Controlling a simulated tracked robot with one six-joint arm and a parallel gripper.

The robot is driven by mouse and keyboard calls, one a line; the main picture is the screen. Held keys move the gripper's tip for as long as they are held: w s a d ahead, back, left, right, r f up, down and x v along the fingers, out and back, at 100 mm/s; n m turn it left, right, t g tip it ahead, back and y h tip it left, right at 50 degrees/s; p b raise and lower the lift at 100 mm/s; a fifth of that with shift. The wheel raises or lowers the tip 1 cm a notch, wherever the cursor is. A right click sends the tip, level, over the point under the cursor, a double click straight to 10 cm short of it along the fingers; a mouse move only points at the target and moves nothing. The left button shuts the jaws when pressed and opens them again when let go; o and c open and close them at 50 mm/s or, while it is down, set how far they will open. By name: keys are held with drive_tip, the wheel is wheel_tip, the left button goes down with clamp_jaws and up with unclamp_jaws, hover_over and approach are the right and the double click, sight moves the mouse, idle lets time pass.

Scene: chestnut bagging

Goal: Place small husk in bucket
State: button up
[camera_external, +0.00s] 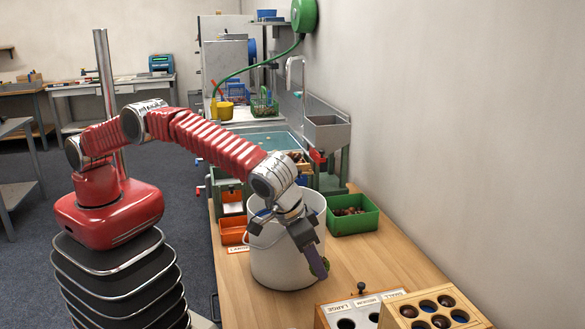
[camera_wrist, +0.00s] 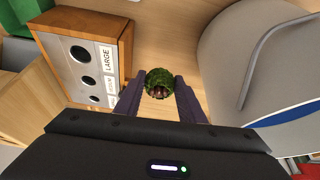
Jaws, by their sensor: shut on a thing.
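My gripper (camera_external: 320,268) is shut on a small green spiky husk (camera_wrist: 158,83), which has a brown opening facing the wrist camera. The husk sits between the two dark fingertips and shows as a small green spot in the external view (camera_external: 326,264). The white bucket (camera_external: 275,255) stands on the wooden bench, with my wrist in front of its right side. In the wrist view the bucket (camera_wrist: 225,60) is to the right of the husk. My gripper is outside the bucket, beside its wall and below its rim.
A sizing box with round holes and a LARGE label (camera_wrist: 85,60) stands left of the husk in the wrist view. A wooden box with holes (camera_external: 425,312) is at the front right. A green tray (camera_external: 355,224) and an orange tray (camera_external: 231,232) sit near the bucket.

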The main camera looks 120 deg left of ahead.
drive_tip(key=s+d+r+m+t+h, duration=0.1)
drive_tip(key=s+d+r+m, duration=0.15)
drive_tip(key=s, duration=0.45)
drive_tip(key=s+d+r+m+t+h, duration=0.1)
drive_tip(key=s+d+r+m, duration=0.1)
drive_tip(key=s+m, duration=0.3)
drive_tip(key=s+m+h, duration=0.1)
drive_tip(key=s+m, duration=0.1)
drive_tip(key=s, duration=1.4)
drive_tip(key=shift+s+a+f, duration=0.3)
drive_tip(key=shift+a+f, duration=0.05)
drive_tip(key=shift+a, duration=0.05)
